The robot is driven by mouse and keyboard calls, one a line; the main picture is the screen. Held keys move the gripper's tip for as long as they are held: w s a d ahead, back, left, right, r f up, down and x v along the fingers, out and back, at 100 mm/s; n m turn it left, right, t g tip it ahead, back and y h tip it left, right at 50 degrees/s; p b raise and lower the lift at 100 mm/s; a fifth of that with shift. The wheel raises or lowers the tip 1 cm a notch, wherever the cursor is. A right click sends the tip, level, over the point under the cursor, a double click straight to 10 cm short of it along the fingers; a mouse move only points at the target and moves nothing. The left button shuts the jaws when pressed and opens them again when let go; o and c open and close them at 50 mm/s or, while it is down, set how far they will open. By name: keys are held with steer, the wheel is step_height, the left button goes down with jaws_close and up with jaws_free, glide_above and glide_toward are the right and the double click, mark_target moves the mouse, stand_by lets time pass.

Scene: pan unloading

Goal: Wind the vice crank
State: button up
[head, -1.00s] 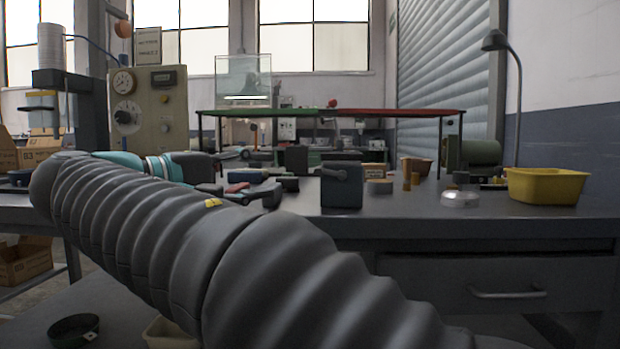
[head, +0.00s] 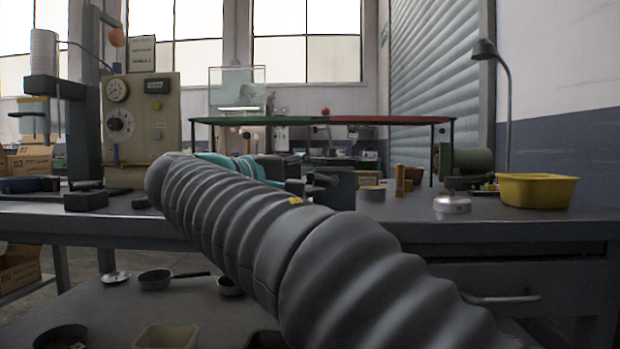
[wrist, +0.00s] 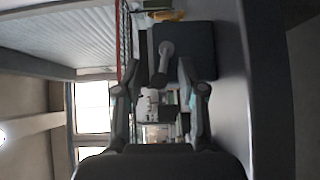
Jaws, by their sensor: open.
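The vice (head: 341,187) shows as a dark block on the workbench in the head view, partly hidden behind my gripper. In the wrist view the vice (wrist: 194,50) is a dark box with its crank (wrist: 166,50) on the near face, a grey arm with a rounded end. My gripper (head: 312,182) points at the vice from the left in the head view. In the wrist view my gripper (wrist: 160,88) is open, with one finger on each side of the crank's line. I cannot tell whether either finger touches the crank.
A press (head: 75,130) and gauge panel (head: 143,125) stand at left. Pans (head: 168,279) lie on a lower surface.

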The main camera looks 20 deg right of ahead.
jaws_close()
steer(key=shift+r, duration=0.15)
